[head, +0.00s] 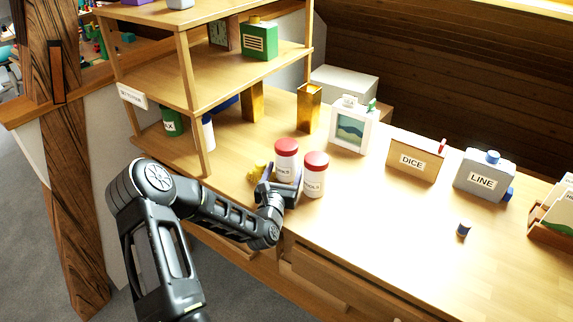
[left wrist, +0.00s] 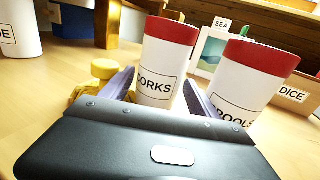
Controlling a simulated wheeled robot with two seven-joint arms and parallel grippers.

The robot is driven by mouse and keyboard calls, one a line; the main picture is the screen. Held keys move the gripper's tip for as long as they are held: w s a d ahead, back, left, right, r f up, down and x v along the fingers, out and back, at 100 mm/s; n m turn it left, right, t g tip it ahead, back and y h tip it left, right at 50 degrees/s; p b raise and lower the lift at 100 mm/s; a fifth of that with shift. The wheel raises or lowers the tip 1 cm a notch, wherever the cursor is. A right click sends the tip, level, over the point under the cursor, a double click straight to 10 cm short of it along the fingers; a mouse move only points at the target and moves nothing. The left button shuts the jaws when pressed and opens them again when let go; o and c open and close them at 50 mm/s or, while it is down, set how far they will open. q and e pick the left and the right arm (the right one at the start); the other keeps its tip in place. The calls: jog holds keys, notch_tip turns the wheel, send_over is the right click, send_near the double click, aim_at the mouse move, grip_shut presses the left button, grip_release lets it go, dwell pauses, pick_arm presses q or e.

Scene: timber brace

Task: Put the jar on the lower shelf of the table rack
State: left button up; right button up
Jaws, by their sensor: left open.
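A white jar with a red lid, labelled CORKS (left wrist: 158,62), stands upright on the table; it also shows in the head view (head: 286,161). A similar jar (head: 315,175), whose label reads like SPOOLS in the left wrist view (left wrist: 243,90), stands close to its right. My left gripper (head: 280,186) is open low at the CORKS jar, with one finger on each side of it; whether they touch is unclear. The right finger lies between the two jars. The wooden table rack (head: 195,85) stands at left, with a green box (head: 258,41) on its middle board.
A yellow object (head: 256,171) sits just left of my gripper. Below the rack's middle board stand a green canister (head: 172,122) and a white container (head: 208,132). A brass holder (head: 309,108), picture frame (head: 351,127) and DICE box (head: 415,162) are behind. The table's front right is mostly clear.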

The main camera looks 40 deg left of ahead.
pick_arm(q)
jog(key=shift+x, duration=0.8)
jog(key=c, duration=1.4)
jog(key=shift+r, duration=0.1)
notch_tip(320, 180, up, 18)
jog(key=shift+f, duration=0.1)
dwell(0.4)
